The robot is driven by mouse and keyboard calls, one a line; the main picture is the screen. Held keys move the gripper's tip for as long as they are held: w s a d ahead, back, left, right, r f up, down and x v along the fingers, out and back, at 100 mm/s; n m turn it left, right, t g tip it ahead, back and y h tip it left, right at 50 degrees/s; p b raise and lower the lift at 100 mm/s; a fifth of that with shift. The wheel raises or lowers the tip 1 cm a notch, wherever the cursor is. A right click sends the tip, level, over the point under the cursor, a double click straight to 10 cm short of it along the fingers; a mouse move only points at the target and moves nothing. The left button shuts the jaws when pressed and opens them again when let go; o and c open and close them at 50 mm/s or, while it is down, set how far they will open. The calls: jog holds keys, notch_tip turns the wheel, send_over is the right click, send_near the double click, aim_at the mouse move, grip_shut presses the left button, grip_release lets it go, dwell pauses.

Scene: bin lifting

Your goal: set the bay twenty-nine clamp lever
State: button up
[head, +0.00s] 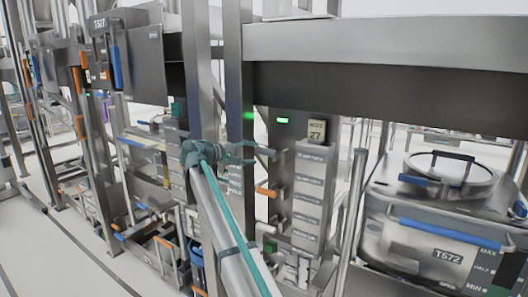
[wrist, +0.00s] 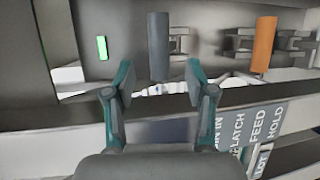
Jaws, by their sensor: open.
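My gripper (head: 250,152) is open and empty at the post with the number plate (head: 316,131), which seems to read 27. I can read no plate marked 29. In the wrist view, my gripper (wrist: 160,78) has a grey lever handle (wrist: 158,45) between its fingertips in the picture, with a gap on both sides. I cannot tell how far ahead of the fingers it is. An orange lever (wrist: 263,44) hangs to its right, outside the fingers. In the head view, an orange lever (head: 267,192) sticks out below my gripper. Which lever is the clamp lever is not legible.
A green lamp (wrist: 102,47) is lit left of the grey handle. A label strip (wrist: 258,125) with words such as FEED and HOLD lies below right. A lidded steel bin (head: 430,225) marked T572 stands at right. Steel uprights (head: 238,70) stand close to my arm.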

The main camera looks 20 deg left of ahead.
aim_at(263, 152)
jog(key=p+x, duration=0.1)
jog(key=x, duration=0.6)
jog(key=shift+p, duration=0.4)
grip_shut()
